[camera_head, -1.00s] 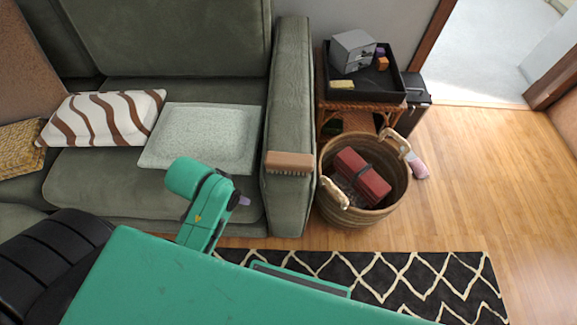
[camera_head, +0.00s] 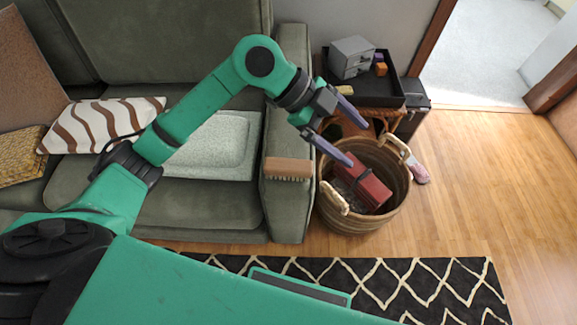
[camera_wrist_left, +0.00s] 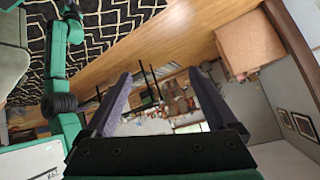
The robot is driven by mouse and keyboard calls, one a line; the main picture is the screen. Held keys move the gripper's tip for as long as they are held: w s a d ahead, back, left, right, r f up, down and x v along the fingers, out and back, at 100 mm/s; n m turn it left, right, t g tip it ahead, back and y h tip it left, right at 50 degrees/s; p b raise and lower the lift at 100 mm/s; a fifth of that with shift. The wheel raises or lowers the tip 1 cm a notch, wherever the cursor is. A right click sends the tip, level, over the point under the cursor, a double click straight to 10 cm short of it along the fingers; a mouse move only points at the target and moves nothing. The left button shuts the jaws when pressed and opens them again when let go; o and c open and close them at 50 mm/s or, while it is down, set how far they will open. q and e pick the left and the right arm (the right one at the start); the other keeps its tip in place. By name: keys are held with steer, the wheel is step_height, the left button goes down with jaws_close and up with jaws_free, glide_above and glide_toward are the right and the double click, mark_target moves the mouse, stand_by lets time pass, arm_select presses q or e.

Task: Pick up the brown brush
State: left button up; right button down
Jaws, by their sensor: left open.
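The brown brush (camera_head: 288,167) lies on top of the green sofa's right armrest (camera_head: 290,215), its bristles showing along the edge toward me. My left gripper (camera_head: 359,144) is open and empty, with its purple-padded fingers apart. In the head view it appears above and to the right of the brush, over the wicker basket, and does not touch the brush. The left wrist view shows the two open fingers (camera_wrist_left: 163,92) with nothing between them; the brush is not in that view. My right gripper is not in view.
The wicker basket (camera_head: 390,215) beside the armrest holds a red box (camera_head: 374,192). Behind it, a black tray (camera_head: 388,98) with a grey drawer box (camera_head: 351,57) sits on a wicker table. A grey cushion (camera_head: 225,145) and a striped pillow (camera_head: 90,125) lie on the sofa. A patterned rug (camera_head: 400,285) lies in front.

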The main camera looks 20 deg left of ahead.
arm_select(q)
steer(key=w+a+f+n+y, duration=0.2)
steer(key=a+f+y, duration=0.1)
steer(key=a+y, duration=0.3)
steer(key=n+y, duration=0.2)
steer(key=n, duration=0.1)
glide_toward(288, 164)
steer(key=f, duration=0.3)
steer(key=d+f, duration=0.1)
steer(key=f, duration=0.6)
steer(key=shift+w+d, duration=0.3)
steer(key=shift+d, duration=0.05)
jaws_close()
steer(key=shift+r, duration=0.1)
step_height(288, 164, up, 20)
steer(key=shift+p, duration=0.45)
